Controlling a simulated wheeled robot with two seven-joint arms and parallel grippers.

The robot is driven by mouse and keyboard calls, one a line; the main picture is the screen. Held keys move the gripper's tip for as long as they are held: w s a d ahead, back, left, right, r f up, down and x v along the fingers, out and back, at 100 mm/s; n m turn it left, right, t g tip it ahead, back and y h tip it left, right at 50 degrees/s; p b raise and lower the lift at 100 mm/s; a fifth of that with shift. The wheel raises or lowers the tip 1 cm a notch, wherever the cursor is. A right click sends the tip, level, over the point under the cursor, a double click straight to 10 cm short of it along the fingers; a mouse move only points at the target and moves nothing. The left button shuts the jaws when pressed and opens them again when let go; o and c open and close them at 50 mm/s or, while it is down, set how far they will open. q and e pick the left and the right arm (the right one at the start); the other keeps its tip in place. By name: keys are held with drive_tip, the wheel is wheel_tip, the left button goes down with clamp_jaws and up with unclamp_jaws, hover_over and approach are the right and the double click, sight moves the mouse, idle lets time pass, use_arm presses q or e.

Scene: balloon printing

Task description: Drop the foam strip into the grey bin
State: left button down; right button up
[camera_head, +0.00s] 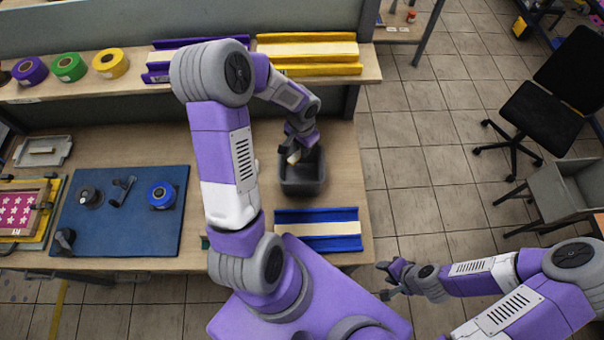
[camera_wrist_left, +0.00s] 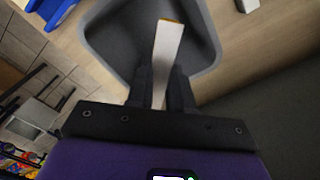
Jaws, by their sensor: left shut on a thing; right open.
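The grey bin (camera_head: 303,180) stands on the wooden table, right of the middle in the head view. In the left wrist view the bin (camera_wrist_left: 108,42) fills the top middle. My left gripper (camera_head: 293,155) is over the bin's back left part. It is shut on the foam strip (camera_wrist_left: 168,50), a pale strip with an orange-brown end that points over the inside of the bin. In the head view only a small pale end of the strip (camera_head: 294,158) shows. My right gripper (camera_head: 385,279) is open and empty, off the table's front right corner.
A blue holder with a pale strip (camera_head: 318,228) lies in front of the bin. A blue mat (camera_head: 122,215) with tape and tools lies to the left. A shelf behind carries tape rolls (camera_head: 69,67) and a yellow holder (camera_head: 308,54). Tiled floor lies right of the table.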

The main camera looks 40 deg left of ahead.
use_arm(q)
wheel_tip(320, 180, down, 2)
drive_tip(key=shift+f+b, duration=0.1)
drive_tip(key=shift+b, duration=0.4)
drive_tip(key=c, duration=0.9)
unclamp_jaws()
drive_tip(key=shift+r, duration=3.85)
